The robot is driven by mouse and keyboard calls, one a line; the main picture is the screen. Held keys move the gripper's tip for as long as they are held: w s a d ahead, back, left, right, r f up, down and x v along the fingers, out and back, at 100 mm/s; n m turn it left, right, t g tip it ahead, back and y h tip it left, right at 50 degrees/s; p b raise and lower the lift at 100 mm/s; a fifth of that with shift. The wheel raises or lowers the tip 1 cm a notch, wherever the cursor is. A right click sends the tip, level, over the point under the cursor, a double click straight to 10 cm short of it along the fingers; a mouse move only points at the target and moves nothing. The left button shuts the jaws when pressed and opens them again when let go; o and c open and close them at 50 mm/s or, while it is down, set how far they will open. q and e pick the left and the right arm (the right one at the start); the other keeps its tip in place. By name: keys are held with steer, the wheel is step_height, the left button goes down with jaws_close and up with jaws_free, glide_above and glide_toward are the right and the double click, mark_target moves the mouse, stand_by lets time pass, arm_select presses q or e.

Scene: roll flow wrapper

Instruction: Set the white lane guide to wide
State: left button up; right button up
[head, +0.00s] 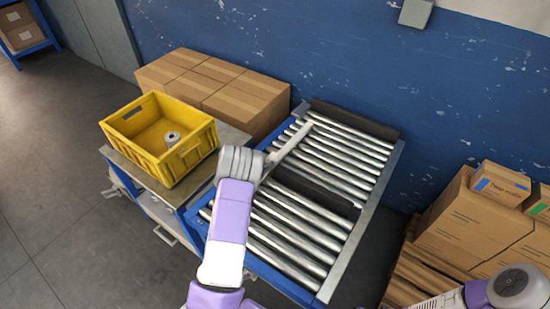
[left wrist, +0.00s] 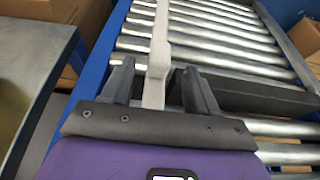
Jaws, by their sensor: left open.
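The white lane guide (head: 292,142) is a narrow pale bar lying lengthwise over the rollers, on the left part of the roller conveyor (head: 337,155). In the head view its near end runs up to my left gripper (head: 266,168). In the left wrist view the lane guide (left wrist: 160,45) passes between the two dark fingers of my left gripper (left wrist: 157,72), with a visible gap on each side. The gripper is open around the bar. Its lower part is hidden behind the gripper body. My right gripper is not in view.
Dark strips (head: 312,187) cross the conveyor mid-length and at its far end. A yellow crate (head: 184,152) holding a small roll stands on a metal table to the left. Cardboard boxes stand behind the table (head: 236,97) and right of the conveyor (head: 468,222). A blue wall closes the back.

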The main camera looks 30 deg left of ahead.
mark_target(271, 157)
arm_select(q)
steer(key=b+x, duration=0.1)
steer(key=x, duration=0.4)
steer(key=shift+w+f, duration=0.15)
steer(key=shift+w, duration=0.1)
steer(key=shift+w+d+f+b, duration=0.15)
steer(key=shift+w+b, duration=0.25)
steer(key=shift+w, duration=0.3)
jaws_close()
